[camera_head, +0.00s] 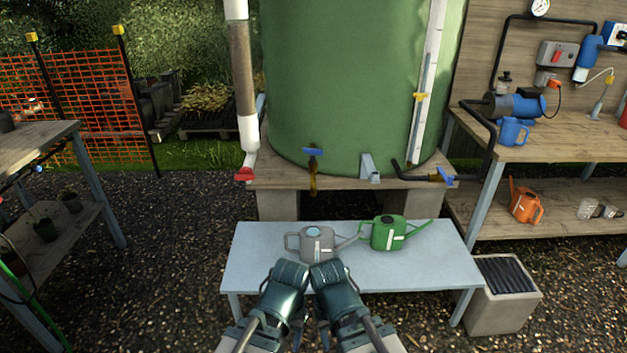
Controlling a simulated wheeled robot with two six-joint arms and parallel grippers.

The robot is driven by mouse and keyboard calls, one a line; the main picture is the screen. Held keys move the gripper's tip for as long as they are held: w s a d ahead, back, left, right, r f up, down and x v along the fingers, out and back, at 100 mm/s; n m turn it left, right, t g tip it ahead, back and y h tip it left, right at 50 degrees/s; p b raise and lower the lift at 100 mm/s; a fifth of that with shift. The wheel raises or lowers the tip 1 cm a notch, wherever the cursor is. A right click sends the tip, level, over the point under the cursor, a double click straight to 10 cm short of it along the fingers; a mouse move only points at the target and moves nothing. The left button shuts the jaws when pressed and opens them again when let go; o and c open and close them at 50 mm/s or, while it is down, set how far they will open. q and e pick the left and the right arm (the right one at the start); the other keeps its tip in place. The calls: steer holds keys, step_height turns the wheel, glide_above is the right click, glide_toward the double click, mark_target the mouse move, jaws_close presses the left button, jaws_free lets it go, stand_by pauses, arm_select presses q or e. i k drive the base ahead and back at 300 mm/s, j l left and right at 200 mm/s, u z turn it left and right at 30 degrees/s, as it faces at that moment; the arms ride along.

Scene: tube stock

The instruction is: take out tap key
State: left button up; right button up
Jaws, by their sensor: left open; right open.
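I cannot make out a tap key in the head view. My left gripper (290,272) and my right gripper (328,272) are side by side at the bottom middle, over the front of the blue-grey bench. Both are open, and I see nothing held in them; my own gripper bodies partly hide the jaws. A blue-handled brass tap (313,172) is at the foot of the green tank (345,80). A red-handled valve (244,175) is at the left pipe, and a blue valve (442,177) is at the lower right.
A grey watering can (318,244) stands on the bench (255,262) just beyond my grippers, with a green can (388,233) to its right. A concrete box with a dark slatted top (505,274) stands right of the bench. Shelving (540,168) is right, another table (30,148) left.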

mark_target(312, 152)
steer(key=i+l, duration=0.1)
steer(key=i, duration=1.5)
